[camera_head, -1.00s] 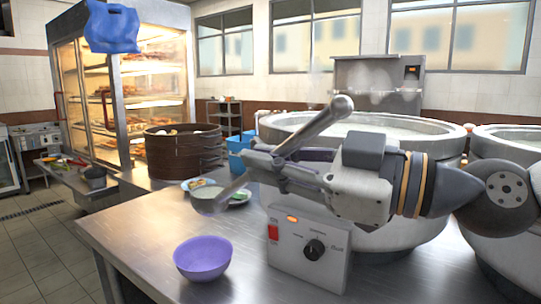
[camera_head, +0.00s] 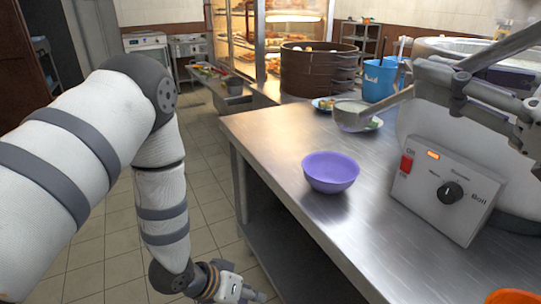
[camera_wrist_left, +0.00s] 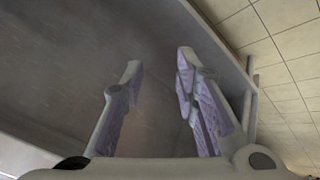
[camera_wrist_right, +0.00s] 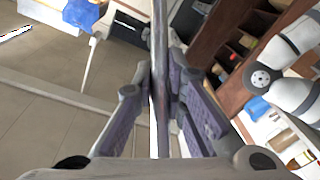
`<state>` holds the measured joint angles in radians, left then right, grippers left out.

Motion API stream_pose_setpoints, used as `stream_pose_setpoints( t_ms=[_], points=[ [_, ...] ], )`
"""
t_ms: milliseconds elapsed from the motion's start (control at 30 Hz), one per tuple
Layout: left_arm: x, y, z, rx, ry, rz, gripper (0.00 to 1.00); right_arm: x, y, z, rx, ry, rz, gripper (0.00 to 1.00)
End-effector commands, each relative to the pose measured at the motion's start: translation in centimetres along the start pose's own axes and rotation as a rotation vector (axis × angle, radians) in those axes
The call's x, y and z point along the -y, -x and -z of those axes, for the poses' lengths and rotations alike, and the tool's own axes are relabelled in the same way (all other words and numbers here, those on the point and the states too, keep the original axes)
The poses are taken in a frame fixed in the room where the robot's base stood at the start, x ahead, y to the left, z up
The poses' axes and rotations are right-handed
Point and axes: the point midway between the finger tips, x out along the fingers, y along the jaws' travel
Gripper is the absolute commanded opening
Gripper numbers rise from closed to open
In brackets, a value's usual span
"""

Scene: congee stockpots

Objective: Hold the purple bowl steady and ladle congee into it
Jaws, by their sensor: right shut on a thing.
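The purple bowl (camera_head: 331,172) stands upright on the steel table near its left edge. It looks empty. My right gripper (camera_head: 462,85) is shut on the ladle handle (camera_head: 515,45), which also runs between its fingers (camera_wrist_right: 150,85) in the right wrist view (camera_wrist_right: 160,60). My left gripper (camera_head: 232,284) is low, left of the table and apart from the bowl. Its fingers are spread and empty in the left wrist view (camera_wrist_left: 160,75).
A congee pot (camera_head: 415,115) and a control box (camera_head: 445,195) stand at the right. Plates of food (camera_head: 375,124), a blue bucket (camera_head: 379,80) and a brown steamer (camera_head: 300,70) are behind. The table (camera_head: 270,140) is bare around the bowl.

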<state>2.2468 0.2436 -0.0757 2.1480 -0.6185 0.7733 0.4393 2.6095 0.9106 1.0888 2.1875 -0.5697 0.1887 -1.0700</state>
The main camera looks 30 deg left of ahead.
Motion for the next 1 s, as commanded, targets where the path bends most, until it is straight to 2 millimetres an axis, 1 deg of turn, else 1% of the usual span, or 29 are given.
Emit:
stream_pose_setpoints(
  t_ms=[33, 133, 167, 200, 267, 300, 400, 500, 533, 600, 700, 767, 833, 1000],
  points=[
    [-0.5, 0.4, 3.0, -0.059, -0.008, -0.03, 0.28, -0.1, 0.0, 0.1, -0.002, 0.002, -0.002, 0.0],
    [-1.7, 1.7, 8.7, -0.167, -0.03, -0.1, 0.28, -0.1, 0.0, 0.1, -0.002, 0.002, -0.002, 0.0],
    [-2.1, 2.3, 10.3, -0.198, -0.038, -0.121, 0.28, -0.1, 0.0, 0.1, -0.002, 0.002, -0.002, 0.0],
    [-2.6, 3.1, 12.5, -0.24, -0.048, -0.148, 0.28, -0.1, 0.0, 0.1, -0.002, 0.002, -0.002, 0.0],
    [-3.3, 4.5, 15.6, -0.298, -0.068, -0.187, 0.28, -0.1, 0.0, 0.1, -0.002, 0.002, -0.002, 0.0],
    [-3.8, 5.5, 17.4, -0.333, -0.08, -0.212, 0.28, -0.1, 0.0, 0.1, -0.002, 0.002, -0.002, 0.0],
    [-4.8, 8.1, 21.4, -0.408, -0.112, -0.266, 0.28, -0.1, 0.0, 0.1, -0.002, 0.002, -0.002, 0.0],
    [-5.6, 10.3, 24.1, -0.462, -0.141, -0.306, 0.28, -0.1, 0.0, 0.1, -0.002, 0.002, -0.002, 0.0],
    [-5.7, 10.9, 24.7, -0.474, -0.146, -0.315, 0.28, -0.1, 0.0, 0.1, -0.002, 0.002, -0.002, 0.0],
    [-6.0, 11.9, 25.8, -0.495, -0.16, -0.33, 0.28, -0.1, 0.0, 0.1, -0.002, 0.002, -0.002, 0.0],
    [-6.3, 12.6, 26.6, -0.51, -0.17, -0.342, 0.28, -0.1, 0.0, 0.1, -0.002, 0.002, -0.002, 0.0],
    [-6.4, 12.5, 26.9, -0.513, -0.173, -0.345, 0.28, -0.1, 0.0, 0.1, -0.002, 0.002, -0.002, 0.0],
    [-6.7, 12.0, 27.3, -0.514, -0.176, -0.346, 0.28, -0.1, 0.0, 0.1, -0.002, 0.002, -0.002, 0.0],
    [-7.7, 9.5, 28.5, -0.511, -0.176, -0.345, 0.28, -0.1, 0.0, 0.1, -0.002, 0.001, -0.002, 0.0]
  ],
)
